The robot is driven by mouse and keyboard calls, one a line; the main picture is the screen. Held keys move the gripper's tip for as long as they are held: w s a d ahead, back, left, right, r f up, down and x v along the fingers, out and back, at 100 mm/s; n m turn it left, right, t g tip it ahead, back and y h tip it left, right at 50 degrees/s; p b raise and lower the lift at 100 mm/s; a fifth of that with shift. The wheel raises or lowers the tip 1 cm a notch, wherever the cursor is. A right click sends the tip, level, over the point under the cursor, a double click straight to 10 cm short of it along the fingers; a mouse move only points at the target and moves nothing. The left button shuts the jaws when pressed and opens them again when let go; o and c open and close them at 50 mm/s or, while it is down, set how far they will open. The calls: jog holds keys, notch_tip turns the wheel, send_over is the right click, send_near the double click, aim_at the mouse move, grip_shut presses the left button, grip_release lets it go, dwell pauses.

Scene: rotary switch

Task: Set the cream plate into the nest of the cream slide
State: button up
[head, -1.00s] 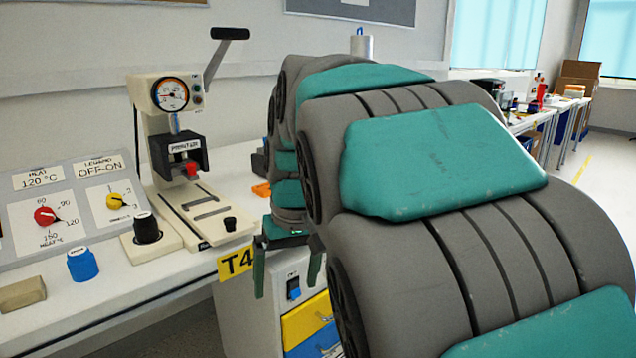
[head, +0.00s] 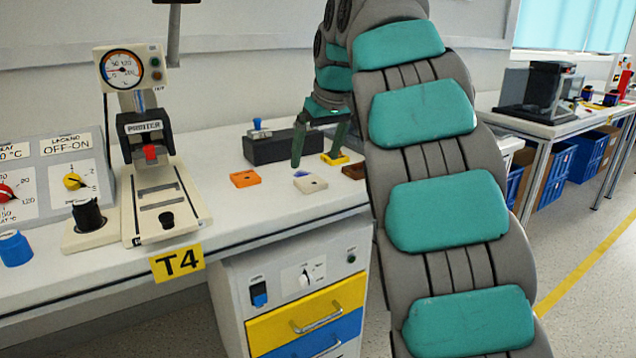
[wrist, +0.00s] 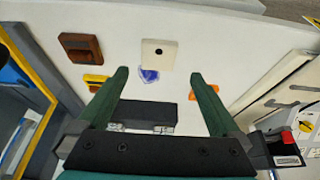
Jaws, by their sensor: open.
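The cream plate (head: 313,184) lies flat on the bench, with a small dark hole and a blue patch at its edge. In the wrist view, the cream plate (wrist: 158,50) is just beyond my fingertips, roughly centred between their lines. My gripper (head: 314,163) is open and empty, pointing down near the plate; its fingers also show in the wrist view (wrist: 159,76). Its exact height is unclear. The cream slide (head: 185,222) extends from the printer at the left, with slots and a black knob at its front. Its nest appears empty.
An orange plate (head: 244,179) lies left of the cream plate, a brown one (head: 353,171) right, and a yellow piece (head: 336,158) behind. A black block (head: 275,148) stands behind them. The printer (head: 140,125) rises behind the slide. The bench between slide and plates is mostly clear.

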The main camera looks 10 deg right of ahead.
aim_at(309, 179)
jog(key=shift+w+p+x, duration=0.15)
jog(key=shift+p+x, duration=0.05)
jog(key=shift+x, duration=1.45)
jog(key=shift+w+p+x, duration=0.15)
jog(key=shift+x, duration=1.5)
jog(key=shift+d+r, duration=0.1)
jog(key=c, duration=1.3)
